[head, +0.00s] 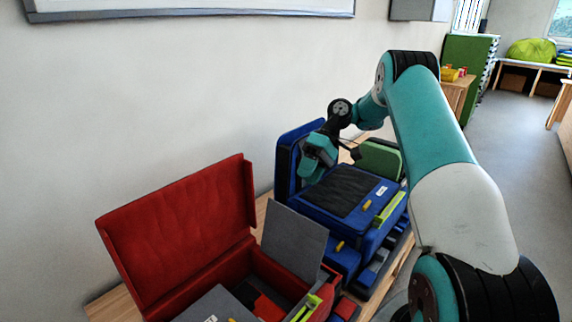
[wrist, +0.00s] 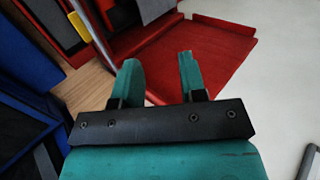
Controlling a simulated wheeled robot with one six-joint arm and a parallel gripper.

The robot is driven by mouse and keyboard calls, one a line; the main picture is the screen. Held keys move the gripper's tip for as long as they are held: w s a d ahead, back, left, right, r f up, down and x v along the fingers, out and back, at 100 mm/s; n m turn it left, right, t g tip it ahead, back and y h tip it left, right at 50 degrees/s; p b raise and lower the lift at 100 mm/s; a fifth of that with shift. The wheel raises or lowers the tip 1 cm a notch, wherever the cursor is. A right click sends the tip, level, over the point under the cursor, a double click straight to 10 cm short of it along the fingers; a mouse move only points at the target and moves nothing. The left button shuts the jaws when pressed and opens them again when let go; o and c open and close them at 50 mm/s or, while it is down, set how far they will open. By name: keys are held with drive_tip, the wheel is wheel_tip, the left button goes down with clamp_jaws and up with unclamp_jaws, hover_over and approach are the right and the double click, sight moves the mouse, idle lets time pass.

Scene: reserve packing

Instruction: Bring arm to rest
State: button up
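My arm reaches up from the right in the head view and bends down over the bench. My gripper (head: 314,160) hangs above the back left of a blue case (head: 375,233), near its raised blue lid or panel (head: 287,162). In the wrist view the two teal fingers of my gripper (wrist: 158,66) stand apart. Nothing is held between them. In the head view the fingertips are small and partly lost against the case, so I cannot tell how far above it they are.
A red case (head: 180,230) with its lid up and a grey panel (head: 292,240) stands at the front left. It also shows in the wrist view (wrist: 205,60). The wooden bench (head: 108,306) runs along a white wall. Open floor (head: 510,150) lies to the right.

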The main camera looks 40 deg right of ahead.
drive_tip(key=s+a+r+n+h, duration=0.1)
drive_tip(key=s+a+r, duration=0.1)
drive_tip(key=a+r, duration=0.35)
drive_tip(key=s+a+r+h, duration=0.1)
drive_tip(key=s+a+r, duration=0.1)
drive_tip(key=a, duration=0.7)
drive_tip(key=s+a+r+n, duration=0.15)
drive_tip(key=a+r, duration=0.25)
drive_tip(key=a, duration=0.4)
drive_tip(key=s+a+n+t+h, duration=0.1)
drive_tip(key=s+a, duration=0.2)
drive_tip(key=s, duration=0.7)
drive_tip(key=s+a+t+h+b, duration=0.1)
drive_tip(key=s+a, duration=0.2)
drive_tip(key=s, duration=0.6)
drive_tip(key=shift+s+f+n+h, duration=0.35)
drive_tip(key=shift+s+f+h, duration=0.05)
